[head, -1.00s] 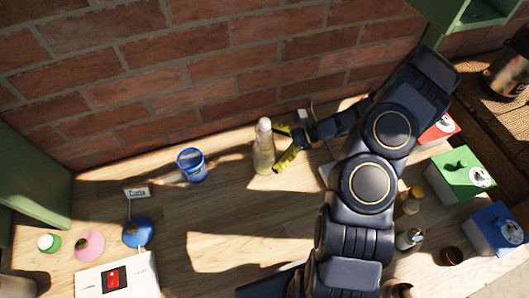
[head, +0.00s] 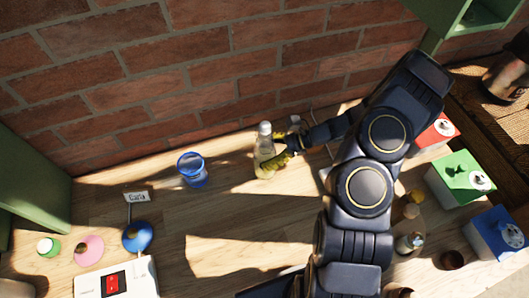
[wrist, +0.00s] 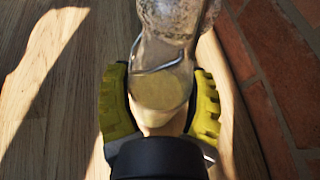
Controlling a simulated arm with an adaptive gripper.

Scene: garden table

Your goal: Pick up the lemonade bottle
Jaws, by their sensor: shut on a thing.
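The lemonade bottle (head: 264,143) is a clear bottle with pale yellow liquid and a whitish top. It stands upright on the wooden table near the brick wall. My gripper (head: 277,161) has reached it from the right, with its yellow-padded fingers at the bottle's lower part. In the wrist view the bottle (wrist: 162,85) lies between the two yellow finger pads of my gripper (wrist: 160,105), one on each side. My gripper is shut on it. Part of the bottle's lower body is hidden by the fingers.
A blue glass (head: 192,170) stands left of the bottle. The brick wall (head: 200,80) is close behind. At right stand a green box (head: 455,172), a red box (head: 432,137), a blue box (head: 492,232) and small bottles. A name card (head: 137,197) stands at left.

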